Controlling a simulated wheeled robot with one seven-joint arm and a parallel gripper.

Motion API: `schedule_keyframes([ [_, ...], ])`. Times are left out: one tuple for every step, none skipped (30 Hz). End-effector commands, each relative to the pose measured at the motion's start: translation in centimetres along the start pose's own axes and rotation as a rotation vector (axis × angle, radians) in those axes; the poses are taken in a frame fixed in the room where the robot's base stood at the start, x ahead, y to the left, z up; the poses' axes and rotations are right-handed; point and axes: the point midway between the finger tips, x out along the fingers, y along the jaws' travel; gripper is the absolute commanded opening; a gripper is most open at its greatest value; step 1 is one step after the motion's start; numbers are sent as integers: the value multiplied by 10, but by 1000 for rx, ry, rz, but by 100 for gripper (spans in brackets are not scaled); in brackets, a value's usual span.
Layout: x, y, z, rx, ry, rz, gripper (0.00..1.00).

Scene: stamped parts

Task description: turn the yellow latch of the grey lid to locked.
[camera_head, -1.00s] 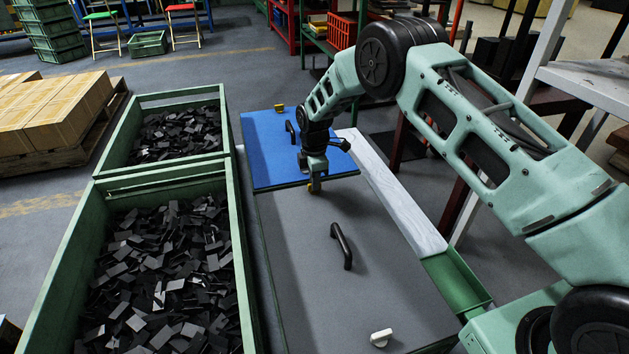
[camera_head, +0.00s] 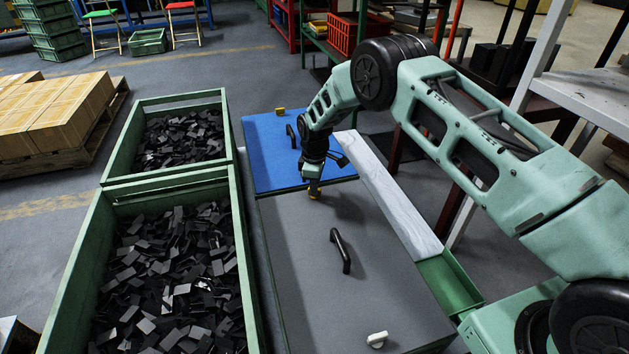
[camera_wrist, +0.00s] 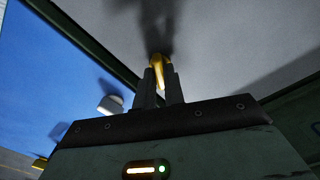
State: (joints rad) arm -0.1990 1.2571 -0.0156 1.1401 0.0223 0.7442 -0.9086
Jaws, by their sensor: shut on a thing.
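The grey lid (camera_head: 300,270) lies flat in the middle of the head view, with a black handle (camera_head: 341,250) at its centre. The small yellow latch (camera_head: 314,194) is near the lid's far edge, by the blue lid. My gripper (camera_head: 314,187) points down at it. In the wrist view the fingers (camera_wrist: 160,80) are shut on the yellow latch (camera_wrist: 158,66), whose top shows between and beyond the tips. The fingers hide most of the latch, so its exact angle is hard to tell.
The blue lid (camera_head: 262,160) adjoins beyond, with its own black handle (camera_head: 291,136) and yellow latch (camera_head: 279,111). A white latch (camera_head: 377,339) sits at the grey lid's near edge. Green crates of dark stamped parts (camera_head: 237,230) stand left; a pale beam (camera_head: 390,195) runs along the right.

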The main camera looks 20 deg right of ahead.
Motion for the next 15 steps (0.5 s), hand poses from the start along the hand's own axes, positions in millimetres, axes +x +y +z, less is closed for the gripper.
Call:
schedule_keyframes([
  [-3,0,0,42,-2,0,0],
  [-3,0,0,70,-2,0,0],
  [-3,0,0,109,-2,0,0],
  [-2,0,0,137,-2,0,0],
  [-2,0,1,165,-2,0,0],
  [-2,0,1,203,-3,-1,0],
  [-2,0,1,232,-3,-1,0],
  [-2,0,1,261,-3,-1,0],
  [-2,0,1,299,-2,-1,0],
  [-2,0,0,327,-2,-1,0],
  [-2,0,0,356,-2,-1,0],
  [-2,0,0,394,-2,-1,0],
  [-2,0,0,422,-2,0,0],
  [-2,0,0,451,-2,0,0],
  [-1,0,0,489,-2,0,0],
])
